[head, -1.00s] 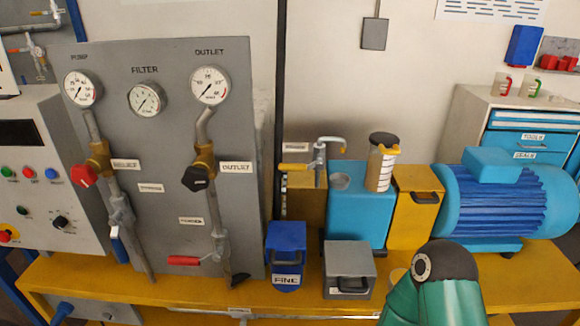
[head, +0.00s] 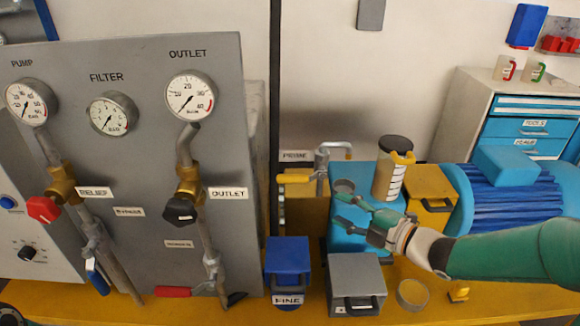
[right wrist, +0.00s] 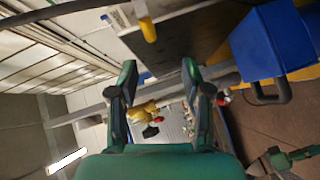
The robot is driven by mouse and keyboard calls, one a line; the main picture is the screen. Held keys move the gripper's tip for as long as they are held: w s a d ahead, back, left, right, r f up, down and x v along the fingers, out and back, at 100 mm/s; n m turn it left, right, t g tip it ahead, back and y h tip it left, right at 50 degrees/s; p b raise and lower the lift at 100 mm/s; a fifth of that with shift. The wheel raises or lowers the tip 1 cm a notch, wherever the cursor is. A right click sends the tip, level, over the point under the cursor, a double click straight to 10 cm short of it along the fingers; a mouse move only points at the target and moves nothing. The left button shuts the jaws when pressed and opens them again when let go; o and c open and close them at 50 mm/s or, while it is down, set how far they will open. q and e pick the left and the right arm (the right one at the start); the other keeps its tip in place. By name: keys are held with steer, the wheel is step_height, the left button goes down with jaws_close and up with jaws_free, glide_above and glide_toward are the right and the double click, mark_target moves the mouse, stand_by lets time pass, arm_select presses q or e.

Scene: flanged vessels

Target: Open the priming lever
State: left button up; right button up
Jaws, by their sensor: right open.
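The priming lever has a yellow grip (head: 295,178) and lies about level under the PRIME label (head: 296,156), beside a grey bent spout (head: 322,160). My right gripper (head: 337,210) is open and empty, right of the lever and a little lower in the head view, in front of the blue block. In the right wrist view, a yellow grip (right wrist: 148,28), which looks like the lever's, shows beyond the open fingers (right wrist: 160,68), apart from them. A small green and dark part at that view's lower right may be my left gripper (right wrist: 290,157); its jaws are unclear.
A blue FINE box (head: 287,258) and a grey box (head: 356,280) stand in front on the yellow bench. A capped jar (head: 393,175) and a yellow box (head: 432,190) are close to my right gripper. The gauge panel (head: 140,150) stands left.

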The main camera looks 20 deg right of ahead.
mark_target(295, 182)
steer(key=shift+n+y, duration=0.3)
steer(key=shift+n, duration=0.5)
steer(key=p+x, duration=0.1)
steer(key=x, duration=0.4)
steer(key=r+p+x, duration=0.1)
steer(key=p+x, duration=0.1)
steer(key=x, duration=0.4)
steer(key=p+x, duration=0.1)
steer(key=x, duration=0.4)
steer(key=shift+w+a+r, duration=0.1)
steer(key=shift+w+r, duration=0.2)
steer(key=shift+w, duration=0.05)
jaws_close()
steer(key=shift+f, duration=0.1)
